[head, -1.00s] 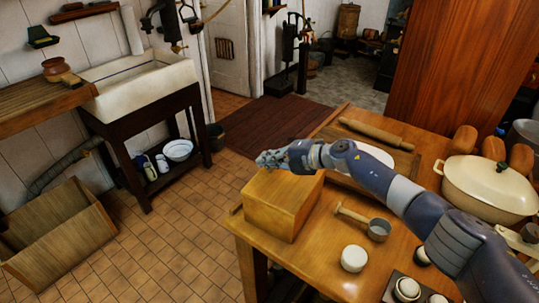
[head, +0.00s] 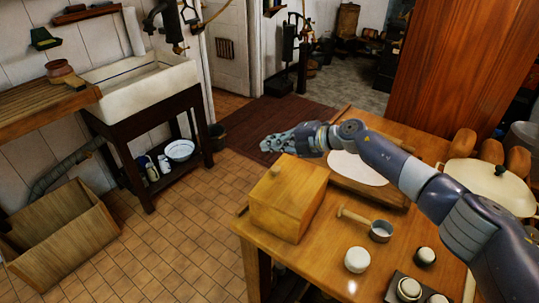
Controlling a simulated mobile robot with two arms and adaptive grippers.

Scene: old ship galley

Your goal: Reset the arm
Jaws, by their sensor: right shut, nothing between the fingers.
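My right arm comes in from the right edge of the head view and reaches across the wooden table (head: 320,258). Its gripper (head: 272,147) is shut and empty. It points left, in the air above and behind the wooden box (head: 290,197) at the table's left corner, and looks apart from it. My left gripper does not show.
On the table are a small pan with a wooden handle (head: 381,231), a white round thing (head: 357,259), a white disc on a board (head: 357,169), a cream pot (head: 488,184) and loaves (head: 463,143). A sink (head: 140,85) and an open crate (head: 62,228) stand left. Tiled floor between is clear.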

